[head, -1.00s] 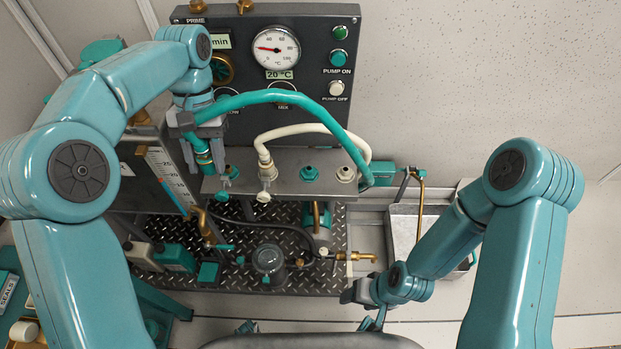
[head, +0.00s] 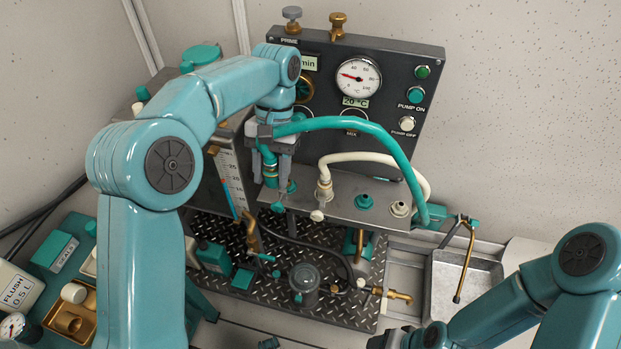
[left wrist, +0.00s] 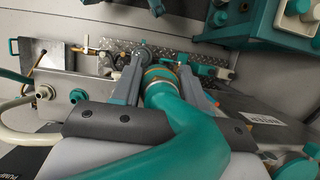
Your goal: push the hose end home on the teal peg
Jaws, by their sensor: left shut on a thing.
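My left gripper (head: 271,178) is shut on the end of the teal hose (head: 376,128), in front of the left part of the grey shelf. The hose end (left wrist: 162,78), with a brass-coloured band, sits between the fingers in the left wrist view. The hose arcs right and down to the shelf's right end. A teal peg (head: 291,186) stands just right of the fingers, partly hidden; another teal peg (head: 363,202) stands bare farther right. I cannot tell whether the hose end touches a peg. My right gripper (head: 382,342) is at the bottom edge, mostly cut off.
A cream hose (head: 380,158) arches over the shelf (head: 340,207), one end on a fitting. A cream peg (head: 400,209) stands at the right. A metal tray (head: 440,308) is at right.

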